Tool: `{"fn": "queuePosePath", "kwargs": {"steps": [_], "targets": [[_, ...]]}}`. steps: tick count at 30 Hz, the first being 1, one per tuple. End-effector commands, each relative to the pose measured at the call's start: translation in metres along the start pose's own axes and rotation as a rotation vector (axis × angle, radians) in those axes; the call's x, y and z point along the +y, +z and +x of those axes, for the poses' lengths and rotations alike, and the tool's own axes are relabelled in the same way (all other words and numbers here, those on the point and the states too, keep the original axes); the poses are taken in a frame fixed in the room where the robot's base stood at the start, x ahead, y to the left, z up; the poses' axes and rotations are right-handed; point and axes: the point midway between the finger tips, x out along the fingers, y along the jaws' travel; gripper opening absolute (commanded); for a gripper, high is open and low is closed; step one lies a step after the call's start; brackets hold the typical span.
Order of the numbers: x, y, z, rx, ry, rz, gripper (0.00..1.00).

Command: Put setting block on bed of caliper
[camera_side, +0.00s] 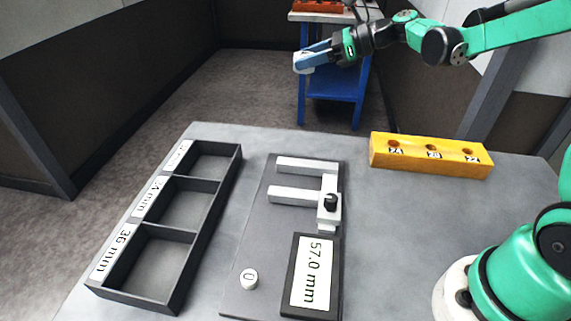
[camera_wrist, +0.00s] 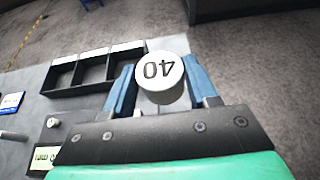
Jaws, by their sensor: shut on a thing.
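The setting block, a white cylinder marked 40 (camera_wrist: 162,78), is between the blue fingers of my gripper (camera_wrist: 161,88). In the side view my gripper (camera_side: 318,57) is shut on the white block (camera_side: 301,64), high up and beyond the table's far edge. The caliper's dark grey bed (camera_side: 256,230) lies on the table, well below and nearer the side camera. Two pale jaws (camera_side: 306,165) lie apart across it, with a slider and black knob (camera_side: 330,203). Its display (camera_side: 312,272) reads 57.0 mm. A round button marked 0 (camera_side: 249,279) sits beside the display.
A dark tray with three empty compartments (camera_side: 207,221) and mm labels, one reading 36 mm, stands left of the caliper. A yellow block with numbered holes (camera_side: 430,157) stands at the back right. A blue cart (camera_side: 335,88) stands behind the table. The table's right middle is clear.

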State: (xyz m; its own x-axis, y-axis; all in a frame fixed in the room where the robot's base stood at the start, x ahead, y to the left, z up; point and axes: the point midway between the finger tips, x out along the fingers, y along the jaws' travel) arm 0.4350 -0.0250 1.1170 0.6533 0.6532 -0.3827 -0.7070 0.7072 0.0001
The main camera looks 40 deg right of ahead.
Motion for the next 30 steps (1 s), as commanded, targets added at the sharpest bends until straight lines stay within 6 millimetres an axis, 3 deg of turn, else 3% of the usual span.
{"fn": "queuePosePath", "kwargs": {"steps": [5, 16, 24, 30], "targets": [[0.005, 0.016, -0.006, -0.001, -0.036, 0.014, 0.00], [0.041, 0.056, -0.033, -0.002, -0.310, 0.126, 0.00], [0.058, 0.066, -0.051, -0.001, -0.433, 0.178, 0.00], [0.050, 0.064, -0.046, -0.002, -0.408, 0.170, 0.00]]}}
